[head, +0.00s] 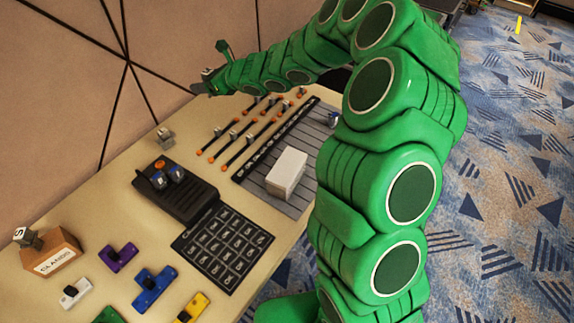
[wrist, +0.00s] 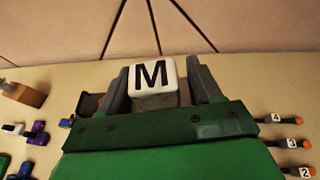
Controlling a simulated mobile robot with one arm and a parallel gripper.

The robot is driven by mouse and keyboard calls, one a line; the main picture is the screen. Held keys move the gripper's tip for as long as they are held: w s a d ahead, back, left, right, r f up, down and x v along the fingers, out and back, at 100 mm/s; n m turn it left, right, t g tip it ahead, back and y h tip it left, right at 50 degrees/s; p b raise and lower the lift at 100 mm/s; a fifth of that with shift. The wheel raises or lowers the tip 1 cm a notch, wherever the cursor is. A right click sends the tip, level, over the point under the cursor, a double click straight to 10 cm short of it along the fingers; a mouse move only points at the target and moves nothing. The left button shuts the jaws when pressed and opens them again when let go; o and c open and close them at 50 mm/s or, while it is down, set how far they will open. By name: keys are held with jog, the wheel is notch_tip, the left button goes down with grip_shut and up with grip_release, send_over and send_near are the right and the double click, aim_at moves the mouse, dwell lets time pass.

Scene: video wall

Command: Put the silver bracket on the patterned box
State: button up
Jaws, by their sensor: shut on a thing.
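My gripper (head: 207,82) is at the far end of the table by the wall, small in the head view. In the wrist view, its two grey fingers (wrist: 155,72) are shut on a white and grey block marked M (wrist: 153,85). I cannot make out a thing that is clearly a silver bracket. A small grey piece (head: 165,137) stands alone on the table near the wall; its details are too small to tell. No clearly patterned box shows. My green arm hides part of the table's right side.
The table (head: 125,180) holds a black device (head: 175,190), a dark grid mat (head: 222,247), a white block (head: 287,172) on a grey striped board (head: 262,185), orange-ended rods (head: 240,135), a wooden labelled holder (head: 50,252) and coloured pieces (head: 153,288). The wall (head: 60,80) borders the table.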

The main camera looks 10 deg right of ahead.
jog(key=s+d+r+n+g+y, duration=0.2)
jog(key=s+d+r+n+g, duration=0.15)
jog(key=s+d, duration=0.5)
jog(key=s+d+f+n+g, duration=0.1)
jog(key=s+d, duration=0.3)
jog(key=s, duration=0.5)
jog(key=s+d+f+n+g, duration=0.15)
jog(key=s+d, duration=0.25)
jog(key=s, duration=0.4)
jog(key=s+d+f+n+g, duration=0.15)
jog(key=s+d, duration=0.25)
jog(key=s, duration=0.5)
send_over(281, 166)
jog(key=s, duration=0.1)
jog(key=shift+y, duration=0.4)
jog(key=f, duration=0.9)
jog(key=shift+s+d, duration=0.1)
jog(key=shift+s, duration=0.1)
jog(key=shift+w+f, duration=0.6)
jog(key=shift+f, duration=1.6)
jog(key=shift+f, duration=0.15)
jog(key=o, duration=1.2)
